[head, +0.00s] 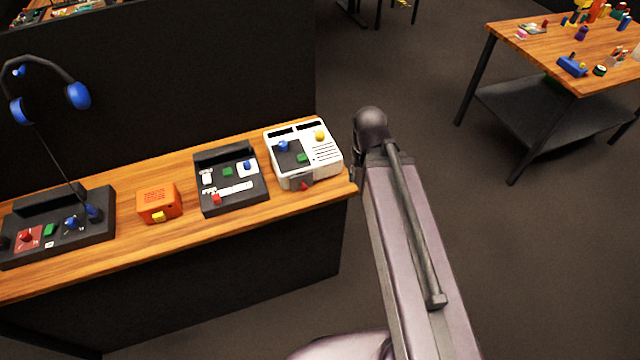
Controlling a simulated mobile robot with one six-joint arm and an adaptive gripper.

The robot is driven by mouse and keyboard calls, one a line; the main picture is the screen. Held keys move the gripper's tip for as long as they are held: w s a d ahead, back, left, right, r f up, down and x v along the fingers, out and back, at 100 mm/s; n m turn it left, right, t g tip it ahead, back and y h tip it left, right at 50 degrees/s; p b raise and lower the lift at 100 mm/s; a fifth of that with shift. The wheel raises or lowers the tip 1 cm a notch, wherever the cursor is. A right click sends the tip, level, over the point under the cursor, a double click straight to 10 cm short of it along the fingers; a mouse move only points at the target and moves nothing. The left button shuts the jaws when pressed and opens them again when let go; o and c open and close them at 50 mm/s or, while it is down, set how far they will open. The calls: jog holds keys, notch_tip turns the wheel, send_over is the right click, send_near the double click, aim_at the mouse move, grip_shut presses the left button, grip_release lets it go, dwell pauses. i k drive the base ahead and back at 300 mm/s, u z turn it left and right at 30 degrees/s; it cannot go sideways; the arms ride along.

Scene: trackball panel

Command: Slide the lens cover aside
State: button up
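The white panel (325,158) stands at the right end of the wooden counter. It carries a yellow ball (319,136), a blue knob (283,146), a green button (302,158) and a slotted grille. A small red part (304,186) shows low on its front. I cannot make out which part is the lens cover, or its position. My arm rises from the bottom, just right of the white panel and apart from it in the picture. My gripper is not visible.
Left along the counter (140,243) are a black panel (233,198), an orange box (158,203) and another black panel (95,232). A dark partition stands behind. A blue headset (77,95) is at upper left. A second table (540,55) with small objects is at upper right; open floor lies between.

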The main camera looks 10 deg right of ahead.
aim_at(303, 181)
jog(key=z, duration=1.3)
jog(key=k, duration=1.1)
jog(key=u, duration=1.75)
